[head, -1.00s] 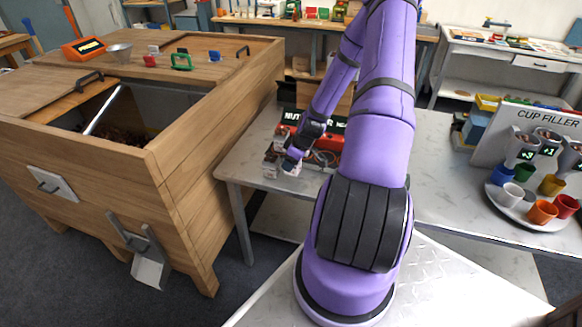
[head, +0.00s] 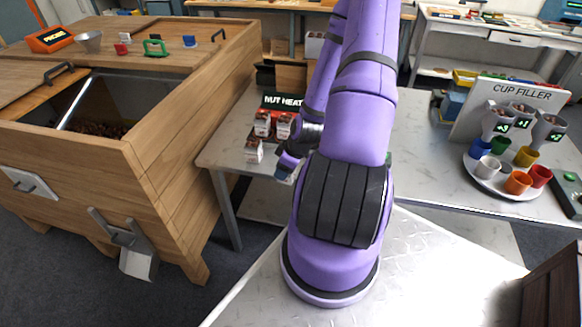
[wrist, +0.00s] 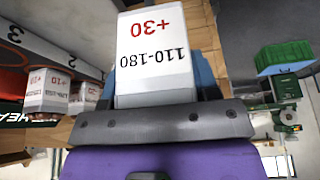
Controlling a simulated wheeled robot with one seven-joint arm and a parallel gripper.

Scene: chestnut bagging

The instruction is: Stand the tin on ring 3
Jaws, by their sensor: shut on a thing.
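My gripper (wrist: 157,82) is shut on a white tin (wrist: 152,45) marked "+30" and "110-180", with one blue finger on each side. In the head view my gripper (head: 285,173) hangs at the near left edge of the bench, lower than the heater sign; the held tin is mostly hidden there. The nut heater (head: 283,102) stands behind it, partly covered by my arm.
White containers with brown tops stand left of my gripper, one in front (head: 254,151) and two behind (head: 262,124). A wooden bin (head: 180,165) stands left of the bench. The cup filler (head: 520,95) and a round tray of cups (head: 510,190) are at the right.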

